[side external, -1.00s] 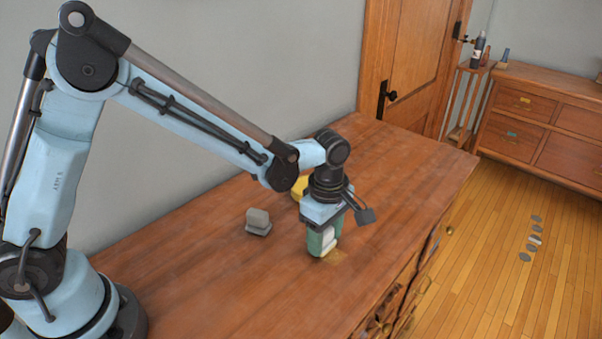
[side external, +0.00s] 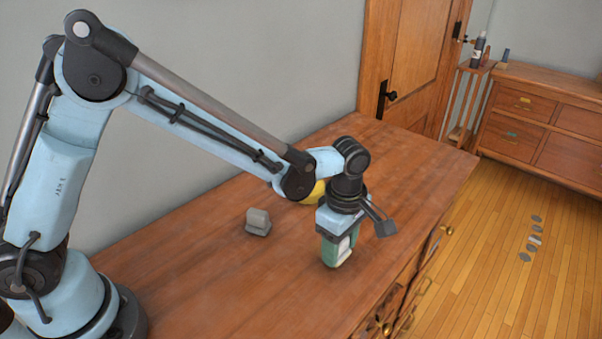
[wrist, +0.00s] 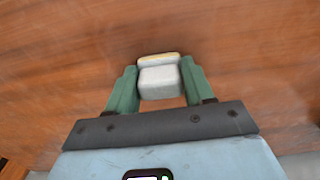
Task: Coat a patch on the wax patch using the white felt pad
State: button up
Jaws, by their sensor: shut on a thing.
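My gripper (side external: 336,255) is shut on the white felt pad (wrist: 158,80), with one green finger on each side of it in the wrist view. The pad also shows between the fingers in the side view (side external: 343,247). A yellowish edge runs along the pad's far end in the wrist view. My gripper is upright and low over the wooden tabletop; whether the pad touches the wood I cannot tell. The wax patch cannot be made out in either current view; it may be hidden by my gripper.
A grey block on a darker base (side external: 257,222) stands on the table (side external: 210,270) left of my gripper. A yellow object (side external: 314,194) sits behind my wrist, partly hidden. The table's right edge is near my gripper. The left part of the tabletop is clear.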

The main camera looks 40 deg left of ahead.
aim_at(308, 256)
jog(key=shift+a, duration=2.2)
jog(key=shift+d, duration=2.25)
jog(key=shift+a, duration=0.1)
jog(key=shift+s+a, duration=0.95)
jog(key=shift+a, duration=0.2)
jog(key=shift+s+a, duration=0.95)
jog(key=shift+a, duration=0.15)
